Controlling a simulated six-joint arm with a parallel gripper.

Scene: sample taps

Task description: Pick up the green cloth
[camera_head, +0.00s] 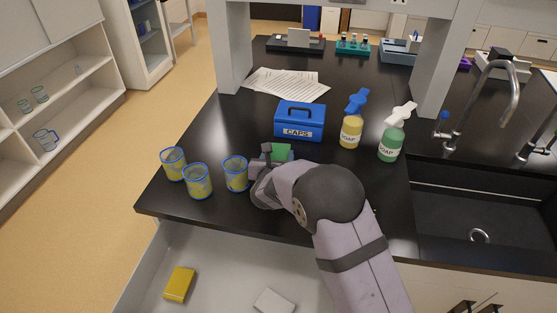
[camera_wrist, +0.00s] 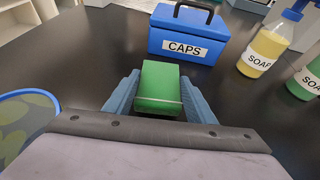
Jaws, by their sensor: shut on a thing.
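The green cloth (camera_wrist: 159,88) is a folded green block between the two fingers of my gripper (camera_wrist: 155,100) in the wrist view. In the head view the green cloth (camera_head: 281,152) shows beyond my gripper (camera_head: 268,160), just in front of the blue box. The gripper is shut on the cloth. The cloth's lower part is hidden by the gripper, and I cannot tell whether it touches the black counter.
A blue CAPS box (camera_head: 300,122) stands just behind the cloth. Yellow (camera_head: 351,131) and green (camera_head: 391,143) soap bottles stand to the right. Three blue-rimmed beakers (camera_head: 198,182) stand left, near the counter edge. An open drawer (camera_head: 220,268) holds a yellow block (camera_head: 179,284). The sink (camera_head: 480,215) lies right.

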